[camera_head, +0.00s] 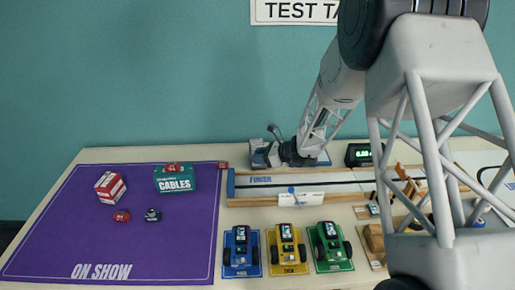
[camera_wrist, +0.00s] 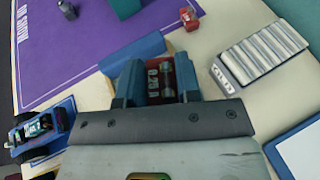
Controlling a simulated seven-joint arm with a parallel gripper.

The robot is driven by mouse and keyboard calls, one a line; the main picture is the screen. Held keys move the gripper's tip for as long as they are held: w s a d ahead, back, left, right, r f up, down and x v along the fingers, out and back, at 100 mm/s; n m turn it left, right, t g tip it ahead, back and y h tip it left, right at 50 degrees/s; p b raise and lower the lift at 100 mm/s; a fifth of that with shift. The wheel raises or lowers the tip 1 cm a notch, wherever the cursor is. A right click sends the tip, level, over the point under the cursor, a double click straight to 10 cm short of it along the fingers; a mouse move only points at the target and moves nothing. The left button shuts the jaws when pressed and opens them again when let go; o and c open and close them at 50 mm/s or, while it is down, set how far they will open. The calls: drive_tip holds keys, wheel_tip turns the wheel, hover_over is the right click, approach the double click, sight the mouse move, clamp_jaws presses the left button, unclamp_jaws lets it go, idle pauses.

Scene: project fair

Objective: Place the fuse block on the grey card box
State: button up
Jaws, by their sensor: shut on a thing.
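My gripper (camera_wrist: 158,88) is shut on the fuse block (camera_wrist: 153,76), a small dark red block with pale markings and a grey cylindrical part. It sits between the two blue-grey fingers, its lower end hidden by the gripper body. The grey card box (camera_wrist: 262,57), striped grey and white on top with a lettered front, stands to the right of the fingers in the wrist view, apart from them. It also shows in the head view (camera_head: 261,153), at the back of the table by my wrist. My fingertips cannot be made out clearly in the head view.
The track's blue end block (camera_wrist: 135,55) lies just beyond my fingers. The purple mat (camera_head: 150,245) holds a red-striped box (camera_head: 110,187), a green cables box (camera_head: 175,179) and small items. Toy cars (camera_head: 241,250) stand in front. A lit display (camera_head: 359,154) stands right of my wrist.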

drive_tip(key=shift+w+d+r, duration=0.1)
drive_tip(key=shift+d, duration=0.55)
drive_tip(key=shift+w+d+r, duration=0.1)
drive_tip(key=shift+d, duration=0.5)
hover_over(258, 147)
drive_tip(key=shift+a+f, duration=0.1)
drive_tip(key=shift+f, duration=0.7)
drive_tip(key=shift+f, duration=1.75)
drive_tip(key=shift+f+t, duration=0.1)
drive_tip(key=shift+t, duration=0.2)
drive_tip(key=o, duration=0.9)
